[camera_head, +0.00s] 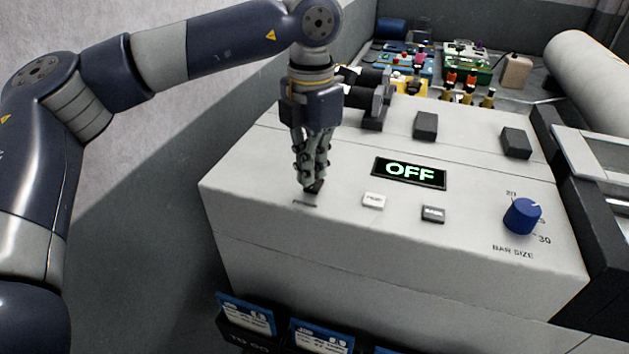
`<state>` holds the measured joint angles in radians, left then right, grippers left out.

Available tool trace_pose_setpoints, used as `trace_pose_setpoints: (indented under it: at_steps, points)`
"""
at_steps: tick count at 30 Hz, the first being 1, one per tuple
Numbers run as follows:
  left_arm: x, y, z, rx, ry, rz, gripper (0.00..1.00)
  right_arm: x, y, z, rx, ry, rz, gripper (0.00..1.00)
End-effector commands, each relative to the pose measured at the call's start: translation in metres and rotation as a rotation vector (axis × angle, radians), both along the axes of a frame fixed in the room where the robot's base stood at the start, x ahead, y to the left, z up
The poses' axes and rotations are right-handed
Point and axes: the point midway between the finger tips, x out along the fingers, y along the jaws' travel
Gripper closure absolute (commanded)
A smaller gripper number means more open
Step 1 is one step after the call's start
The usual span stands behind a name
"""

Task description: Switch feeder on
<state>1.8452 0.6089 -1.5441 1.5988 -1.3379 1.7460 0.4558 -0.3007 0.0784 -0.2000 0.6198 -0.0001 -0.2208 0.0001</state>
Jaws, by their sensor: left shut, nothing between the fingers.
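The feeder (280,225) is a pale grey box with a sloping top panel. Its small display (409,173) reads OFF in green letters. A dark switch (314,187) sits at the panel's left, with a small label below it too blurred to read. My left gripper (309,187) comes down from above, shut and empty, with its fingertips at the dark switch and partly hiding it. I cannot tell whether they touch it. My right gripper is out of view.
Dark blocks (425,125) stand on the panel's back part. Behind are colourful valve parts (465,85) and a pale cylinder (590,75). Blue-topped card holders (246,314) hang at the lower front. The floor left of the feeder is clear.

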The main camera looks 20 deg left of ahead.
Motion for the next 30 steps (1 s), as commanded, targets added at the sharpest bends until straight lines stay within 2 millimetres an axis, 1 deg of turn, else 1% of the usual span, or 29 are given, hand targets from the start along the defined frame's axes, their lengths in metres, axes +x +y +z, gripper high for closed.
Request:
trace_pose_setpoints:
  at_steps: [10,30]
  points:
    - [0.000,0.000,-0.001,0.000,0.000,0.000,1.00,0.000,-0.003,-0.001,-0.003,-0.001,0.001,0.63]
    - [0.000,0.000,-0.011,0.000,0.000,0.000,1.00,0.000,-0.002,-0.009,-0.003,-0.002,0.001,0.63]
